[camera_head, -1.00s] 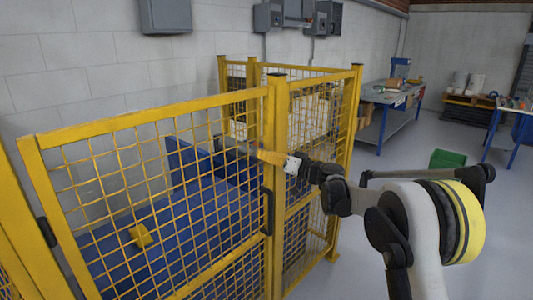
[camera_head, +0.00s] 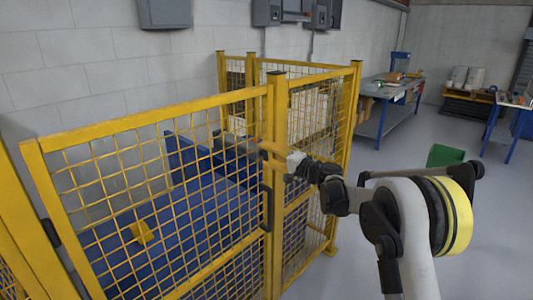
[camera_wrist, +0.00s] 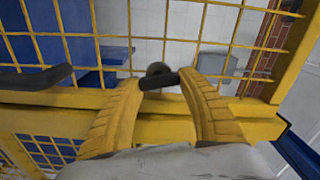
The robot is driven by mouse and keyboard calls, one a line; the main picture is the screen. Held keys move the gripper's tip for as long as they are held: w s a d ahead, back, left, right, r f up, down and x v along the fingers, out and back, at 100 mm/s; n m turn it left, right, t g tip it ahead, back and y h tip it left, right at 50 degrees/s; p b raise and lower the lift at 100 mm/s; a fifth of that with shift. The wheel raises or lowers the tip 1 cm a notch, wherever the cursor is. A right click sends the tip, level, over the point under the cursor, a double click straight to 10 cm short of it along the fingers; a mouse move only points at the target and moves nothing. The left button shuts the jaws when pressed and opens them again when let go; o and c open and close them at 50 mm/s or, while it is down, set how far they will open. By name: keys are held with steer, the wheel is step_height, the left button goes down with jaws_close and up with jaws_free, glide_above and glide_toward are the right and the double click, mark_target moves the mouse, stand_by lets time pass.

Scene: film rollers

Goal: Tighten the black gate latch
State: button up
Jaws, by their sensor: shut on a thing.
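The black gate latch (camera_wrist: 158,80) is a short dark bar with a round knob, seen in the wrist view against the yellow gate post (camera_wrist: 75,99). My gripper (camera_wrist: 162,82) has two yellow-orange fingers, one on each side of the latch, with their tips closed on it. In the head view my gripper (camera_head: 272,148) is at the upper part of the gate post, above the long black gate handle (camera_head: 267,208). The latch itself is too small and covered to make out there. The handle also shows at the left in the wrist view (camera_wrist: 35,78).
Yellow mesh gate panels (camera_head: 150,122) enclose a blue machine (camera_head: 185,215) with a small yellow block (camera_head: 142,232). A green bin (camera_head: 446,155) and a workbench (camera_head: 385,95) stand at the back right. The floor right of the fence is open.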

steer(key=shift+m, duration=1.1)
steer(key=o, duration=1.2)
steer(key=shift+f, duration=0.1)
steer(key=v, duration=1.2)
